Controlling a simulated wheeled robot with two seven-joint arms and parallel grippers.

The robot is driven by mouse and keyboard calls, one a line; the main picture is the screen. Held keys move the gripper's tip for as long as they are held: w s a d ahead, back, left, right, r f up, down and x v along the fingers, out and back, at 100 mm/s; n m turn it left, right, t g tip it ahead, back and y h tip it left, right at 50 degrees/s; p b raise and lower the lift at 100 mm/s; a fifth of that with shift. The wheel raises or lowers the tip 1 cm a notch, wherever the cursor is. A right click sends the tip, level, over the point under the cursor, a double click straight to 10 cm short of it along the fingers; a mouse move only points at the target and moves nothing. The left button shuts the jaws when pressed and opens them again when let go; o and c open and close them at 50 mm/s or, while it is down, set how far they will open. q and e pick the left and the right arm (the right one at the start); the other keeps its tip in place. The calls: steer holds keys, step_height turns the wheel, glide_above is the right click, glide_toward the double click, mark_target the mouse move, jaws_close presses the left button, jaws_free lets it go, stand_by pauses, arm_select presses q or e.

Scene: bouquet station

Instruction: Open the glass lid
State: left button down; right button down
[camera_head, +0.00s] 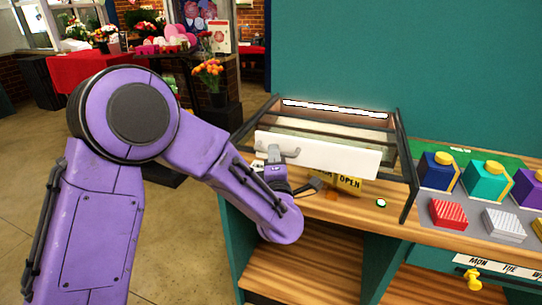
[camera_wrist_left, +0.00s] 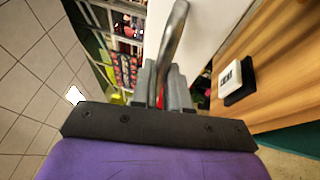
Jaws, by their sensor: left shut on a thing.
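The glass lid (camera_head: 408,150) is a dark-framed pane on the display case at the back of the wooden counter. A white front panel (camera_head: 335,157) carries a grey bar handle (camera_head: 292,152). My left gripper (camera_head: 273,156) is at the left part of this handle, in front of the panel. In the left wrist view the handle (camera_wrist_left: 175,32) runs between the fingers of the left gripper (camera_wrist_left: 165,85), which are shut on it. How far the lid stands open is hard to tell. My right gripper is in neither view.
Colored blocks and boxes (camera_head: 449,214) stand on the right of the counter (camera_head: 340,212). A teal wall (camera_head: 420,60) rises behind. Flowers (camera_head: 208,72) stand back left.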

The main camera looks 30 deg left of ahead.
arm_select(q)
steer(key=c, duration=1.1)
jaws_free()
steer(key=b+v, duration=0.3)
steer(key=v, duration=0.7)
steer(key=shift+s+d, duration=0.15)
